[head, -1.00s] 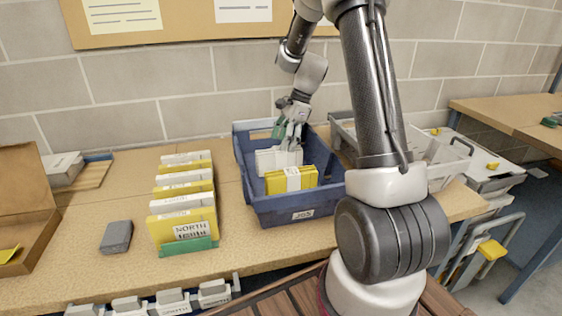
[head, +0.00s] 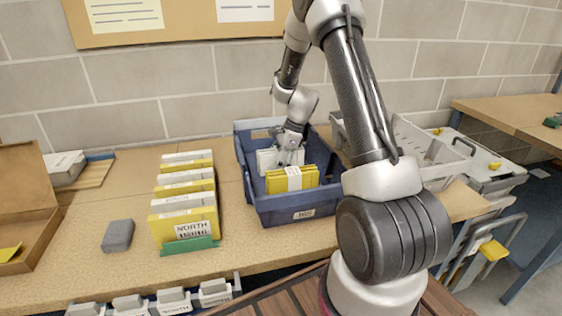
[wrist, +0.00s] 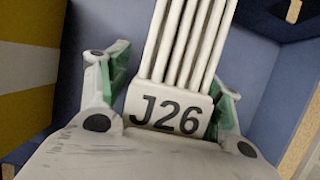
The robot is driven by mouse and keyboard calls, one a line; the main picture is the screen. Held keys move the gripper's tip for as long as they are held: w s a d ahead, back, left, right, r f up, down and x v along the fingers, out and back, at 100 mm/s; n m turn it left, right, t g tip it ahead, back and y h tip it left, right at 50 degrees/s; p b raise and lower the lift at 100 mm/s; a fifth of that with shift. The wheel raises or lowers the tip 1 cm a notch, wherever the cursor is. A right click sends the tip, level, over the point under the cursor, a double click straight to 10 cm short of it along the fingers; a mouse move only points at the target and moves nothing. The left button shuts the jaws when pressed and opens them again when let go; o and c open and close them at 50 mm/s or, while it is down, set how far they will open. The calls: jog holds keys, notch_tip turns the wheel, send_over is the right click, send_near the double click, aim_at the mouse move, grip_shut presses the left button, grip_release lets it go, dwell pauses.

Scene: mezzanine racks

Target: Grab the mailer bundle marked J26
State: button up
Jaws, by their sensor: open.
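The white mailer bundle marked J26 (wrist: 178,60) is upright between the two fingers of my gripper (wrist: 168,98) in the wrist view. Its J26 label faces the wrist camera. The fingers stand one on each side of the bundle, apart, with green inner pads; a gap shows on the left side. In the head view my gripper (head: 288,155) is down inside the blue tote (head: 298,213), over the white bundle (head: 265,160), and partly hides it. A yellow banded bundle (head: 305,178) stands in front of it in the tote.
A row of white and yellow mailers (head: 185,205) stands left of the tote, with a grey block (head: 117,236) beside it. A grey bin (head: 425,150) stands right, partly behind my arm. The tote walls surround my gripper closely.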

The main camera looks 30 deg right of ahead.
jog(key=c, duration=1.1)
jog(key=shift+c, duration=0.2)
